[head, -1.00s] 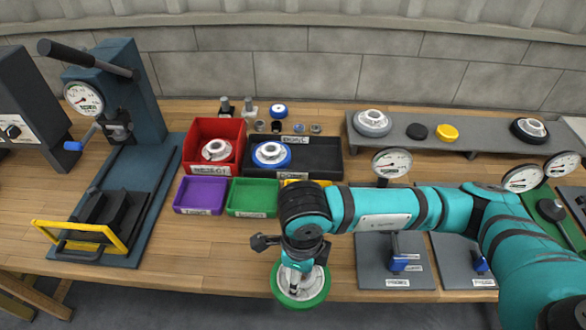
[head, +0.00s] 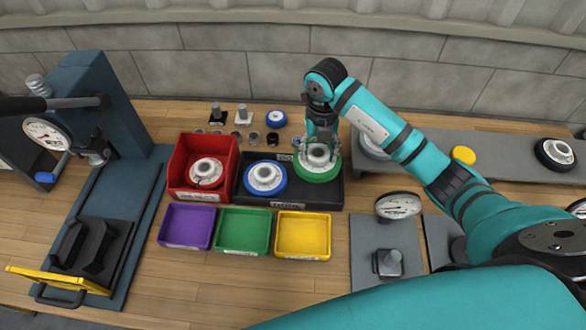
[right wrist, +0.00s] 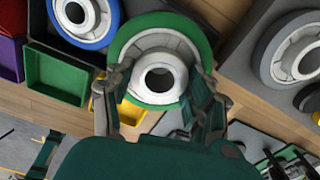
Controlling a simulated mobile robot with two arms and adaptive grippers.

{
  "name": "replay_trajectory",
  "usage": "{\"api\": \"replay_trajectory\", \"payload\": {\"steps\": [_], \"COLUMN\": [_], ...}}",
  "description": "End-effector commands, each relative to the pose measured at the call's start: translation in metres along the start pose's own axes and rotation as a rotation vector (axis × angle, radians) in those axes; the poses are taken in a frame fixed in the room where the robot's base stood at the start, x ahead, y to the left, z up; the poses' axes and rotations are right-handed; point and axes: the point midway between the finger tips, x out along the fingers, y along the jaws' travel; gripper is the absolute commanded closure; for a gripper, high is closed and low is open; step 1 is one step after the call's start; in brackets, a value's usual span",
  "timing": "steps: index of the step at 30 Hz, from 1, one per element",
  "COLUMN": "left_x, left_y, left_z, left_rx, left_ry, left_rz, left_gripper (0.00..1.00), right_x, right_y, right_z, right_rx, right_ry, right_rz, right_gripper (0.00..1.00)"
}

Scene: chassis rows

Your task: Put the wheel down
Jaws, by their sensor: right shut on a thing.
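The wheel (head: 318,173) has a green rim and a pale grey hub with a central hole. It is at the right end of the black tray (head: 290,206) and overlaps the tray's back right corner. I cannot tell whether it touches the tray floor. My right gripper (head: 320,143) is shut on its hub from above. The right wrist view shows the wheel (right wrist: 123,47) between the two fingers of the gripper (right wrist: 158,88). A blue-rimmed wheel (head: 265,178) lies in the tray to the left. My left gripper is not in view.
A red bin (head: 174,168) holding a wheel stands left of the tray. Purple (head: 186,228), green (head: 243,233) and yellow (head: 303,235) bins stand in front. A grey shelf (head: 425,150) with wheels is to the right. A press (head: 85,110) stands at left.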

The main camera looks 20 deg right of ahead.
Motion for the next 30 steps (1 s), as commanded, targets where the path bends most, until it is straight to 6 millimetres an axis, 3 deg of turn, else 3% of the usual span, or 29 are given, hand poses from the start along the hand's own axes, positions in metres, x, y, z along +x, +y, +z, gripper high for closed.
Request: {"api": "replay_trajectory", "payload": {"steps": [6, 18, 30], "left_x": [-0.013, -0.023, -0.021], "left_y": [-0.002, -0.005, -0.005], "left_z": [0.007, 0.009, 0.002], "left_rx": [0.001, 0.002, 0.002], "left_ry": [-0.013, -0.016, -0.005], "left_rz": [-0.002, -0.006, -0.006], "left_gripper": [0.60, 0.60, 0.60], "right_x": [0.038, 0.086, 0.096], "right_y": [-0.001, 0.000, 0.000], "right_z": [-0.001, -0.001, 0.000], "right_rx": [0.007, 0.004, 0.002], "right_ry": [0.005, 0.003, -0.002], "right_rz": [0.000, 0.001, 0.000], "right_gripper": [0.96, 0.96, 0.96]}}
